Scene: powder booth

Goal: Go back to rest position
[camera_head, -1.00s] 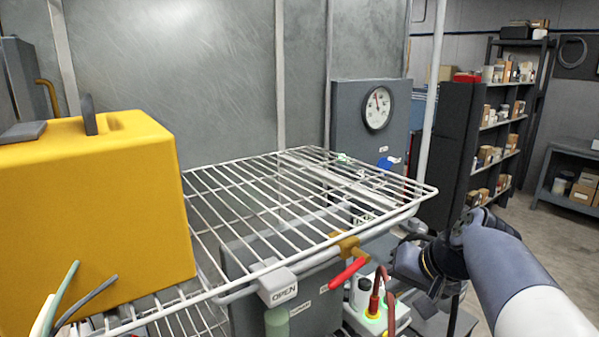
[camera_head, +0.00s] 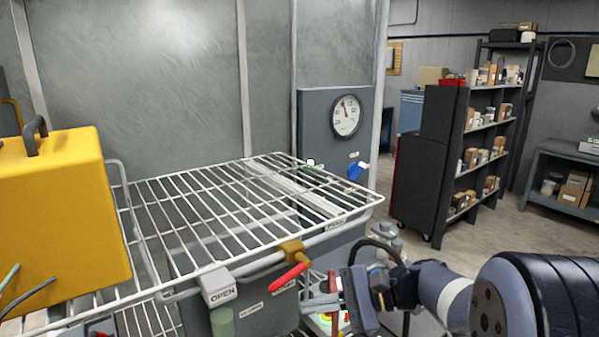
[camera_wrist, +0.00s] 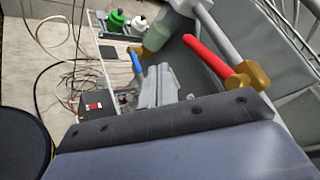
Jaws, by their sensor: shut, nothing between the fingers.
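My gripper (camera_head: 318,305) is in the lower middle of the head view, at the end of my arm reaching in from the right. Its fingers point left and are shut with nothing between them. They also show in the wrist view (camera_wrist: 157,84), close together. In the head view the gripper is in front of and below the wire rack (camera_head: 262,193), near the red-handled brass valve (camera_head: 288,277). In the wrist view the red valve handle (camera_wrist: 207,56) is to the upper right of the fingers, apparently apart from them.
A yellow box (camera_head: 62,225) stands at the left. A gauge panel (camera_head: 325,150) is behind the rack. Loose cables (camera_wrist: 62,75) lie below.

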